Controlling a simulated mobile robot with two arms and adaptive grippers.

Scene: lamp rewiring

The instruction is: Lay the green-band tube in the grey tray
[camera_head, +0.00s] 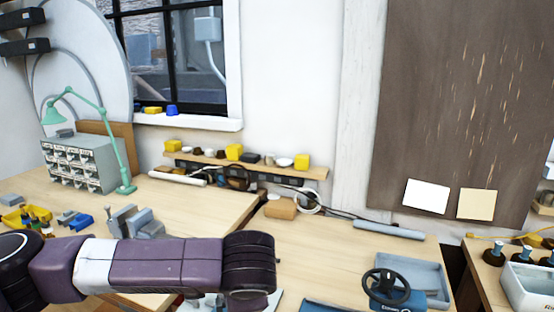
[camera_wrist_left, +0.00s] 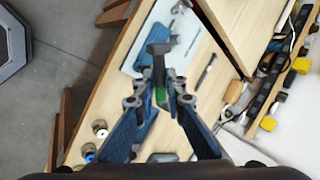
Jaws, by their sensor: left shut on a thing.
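My left gripper (camera_wrist_left: 160,97) is shut on a dark tube-like piece with a green band (camera_wrist_left: 161,95), seen in the left wrist view. The green shows between the fingertips, and a dark grey T-shaped part (camera_wrist_left: 159,52) lies in line beyond them. In the head view my left arm crosses the lower left, and its fingers and the held piece cannot be made out. A grey-blue tray (camera_head: 432,268) lies on the right-hand bench, partly hidden by a blue device with a black wheel. My right gripper is not in view.
The blue wheel device (camera_head: 390,290) stands at the tray's front left. A grey tube (camera_head: 388,229) lies behind the tray. A cardboard-coloured block (camera_head: 281,208) and cables lie along the wall. Bare wood (camera_head: 320,258) is clear left of the tray.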

